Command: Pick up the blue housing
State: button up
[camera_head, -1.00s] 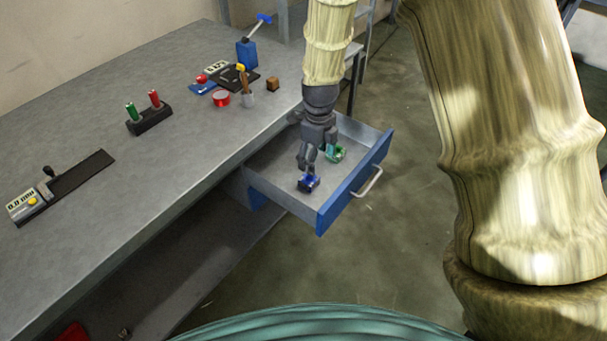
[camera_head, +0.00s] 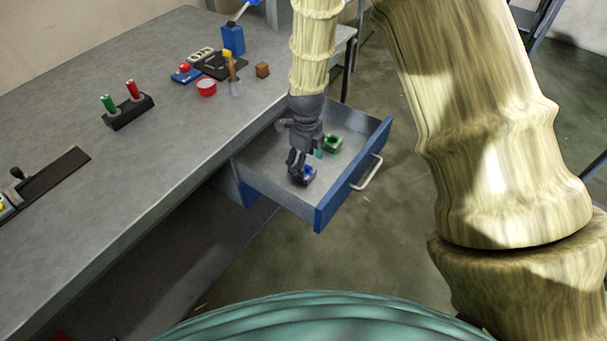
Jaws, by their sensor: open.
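The blue housing (camera_head: 308,172) is a small blue piece with a dark base. It lies on the floor of the open drawer (camera_head: 264,184), near the drawer's front left part. My gripper (camera_head: 297,176) points down into the drawer, with its fingers right at the left side of the blue housing and partly covering it. The gripper is open. I cannot tell whether the fingers touch the housing.
A green housing (camera_head: 333,143) lies in the drawer just behind and right of the gripper. The drawer's blue front (camera_head: 353,178) with its handle (camera_head: 368,172) and its grey walls surround the gripper.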

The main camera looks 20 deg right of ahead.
aim_at(310, 173)
jog(key=shift+w+f, duration=0.15)
jog(key=shift+f, duration=1.25)
jog(key=shift+w+f, duration=0.1)
jog(key=shift+f, duration=1.3)
jog(key=c, duration=1.2)
jog(key=shift+c, duration=0.5)
jog(key=shift+r, duration=0.2)
